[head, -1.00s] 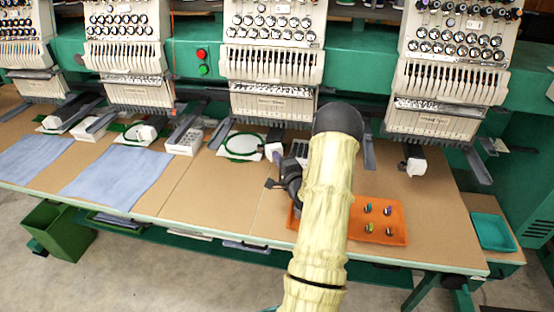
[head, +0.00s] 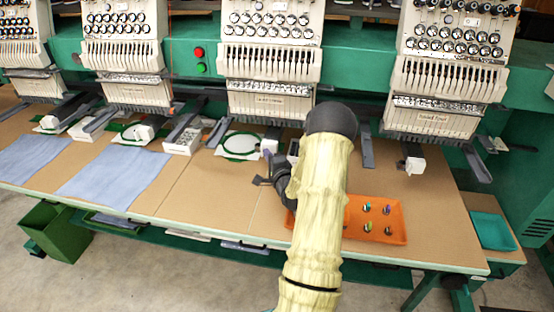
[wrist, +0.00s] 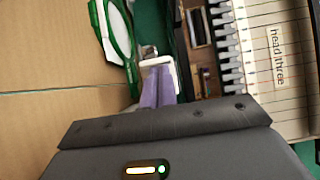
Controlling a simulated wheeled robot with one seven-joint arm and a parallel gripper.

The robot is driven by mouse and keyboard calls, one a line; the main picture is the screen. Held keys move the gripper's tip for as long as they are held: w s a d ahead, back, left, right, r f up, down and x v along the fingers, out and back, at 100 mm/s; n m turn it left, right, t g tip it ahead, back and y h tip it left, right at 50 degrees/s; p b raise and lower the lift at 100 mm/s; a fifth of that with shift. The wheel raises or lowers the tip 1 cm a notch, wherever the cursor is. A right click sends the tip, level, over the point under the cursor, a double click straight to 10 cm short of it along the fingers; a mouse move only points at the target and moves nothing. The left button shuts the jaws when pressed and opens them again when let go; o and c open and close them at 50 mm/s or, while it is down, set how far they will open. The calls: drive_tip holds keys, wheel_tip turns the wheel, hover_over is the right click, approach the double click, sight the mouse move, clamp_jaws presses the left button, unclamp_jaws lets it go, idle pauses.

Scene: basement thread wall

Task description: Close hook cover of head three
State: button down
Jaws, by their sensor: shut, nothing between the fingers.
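Head three (head: 268,70) is the embroidery head above my arm; its "head three" label (wrist: 277,55) shows in the wrist view. Its hoop (head: 241,145), green-rimmed, lies at left below it, and the hoop's edge (wrist: 118,35) shows in the wrist view. A small white block (head: 269,147), seemingly the hook cover, stands right of the hoop. In the wrist view the white piece (wrist: 172,64) sits at my fingertips, but whether it is open is unclear. My gripper (head: 267,158) is shut with purple fingers (wrist: 157,84), close to or touching it.
An orange tray (head: 388,236) with several small coloured pieces lies at right, partly behind my arm. Grey bars (head: 367,146) project from under the heads. Blue cloths (head: 112,178) lie at left.

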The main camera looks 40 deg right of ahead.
drive_tip(key=shift+w+a+r, duration=0.2)
drive_tip(key=shift+w+a, duration=0.05)
drive_tip(key=shift+w, duration=0.1)
idle(0.3)
